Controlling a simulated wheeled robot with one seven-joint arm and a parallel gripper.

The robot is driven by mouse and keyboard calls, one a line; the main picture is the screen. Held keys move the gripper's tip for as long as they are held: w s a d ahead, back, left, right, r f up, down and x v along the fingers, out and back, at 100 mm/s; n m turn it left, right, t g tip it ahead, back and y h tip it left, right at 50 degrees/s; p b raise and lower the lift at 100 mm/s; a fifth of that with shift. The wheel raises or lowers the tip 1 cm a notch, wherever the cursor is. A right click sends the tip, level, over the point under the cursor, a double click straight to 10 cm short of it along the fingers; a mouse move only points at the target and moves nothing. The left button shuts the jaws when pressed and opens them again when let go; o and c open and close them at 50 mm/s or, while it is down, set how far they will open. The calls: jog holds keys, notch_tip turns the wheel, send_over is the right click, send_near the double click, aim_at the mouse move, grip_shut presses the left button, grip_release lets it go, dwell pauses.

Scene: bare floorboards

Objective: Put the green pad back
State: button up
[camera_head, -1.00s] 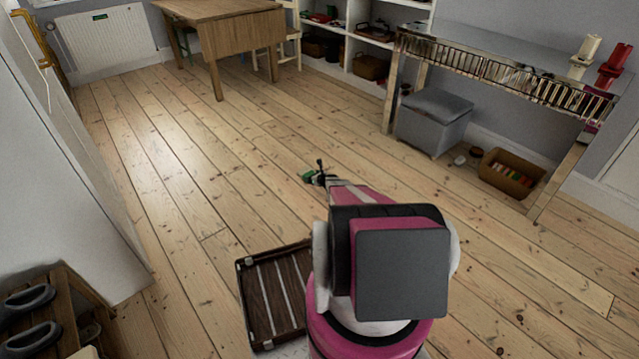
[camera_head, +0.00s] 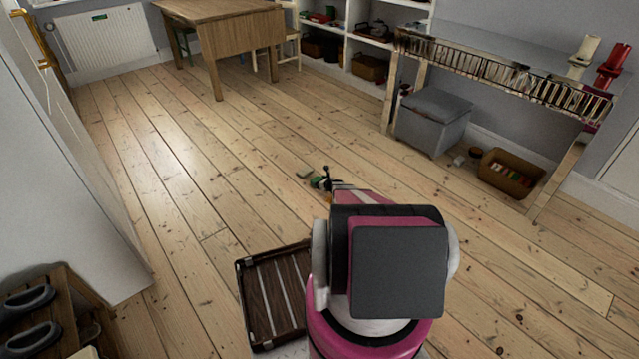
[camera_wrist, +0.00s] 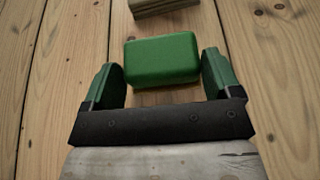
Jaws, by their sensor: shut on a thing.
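The green pad (camera_wrist: 162,60) is a bright green block with rounded edges. In the wrist view it sits between the two green-padded fingers of my gripper (camera_wrist: 163,80), which is shut on it. In the head view my gripper (camera_head: 324,183) is small, low over the floorboards near the middle, with green at its tip. An olive-tan block (camera_wrist: 165,5) lies beyond the pad, cut off by the top edge of the wrist view. A small greenish block (camera_head: 304,173) lies on the floor just left of my gripper in the head view.
A dark slatted wooden tray (camera_head: 243,300) lies on the floor at lower left, partly hidden by my arm. A grey box (camera_head: 432,118) and a wicker basket (camera_head: 510,185) stand under the metal-edged table at right. Open floor lies left and ahead.

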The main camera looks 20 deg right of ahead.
jog(key=shift+f, duration=0.1)
jog(key=o, duration=0.8)
jog(key=shift+o, duration=0.2)
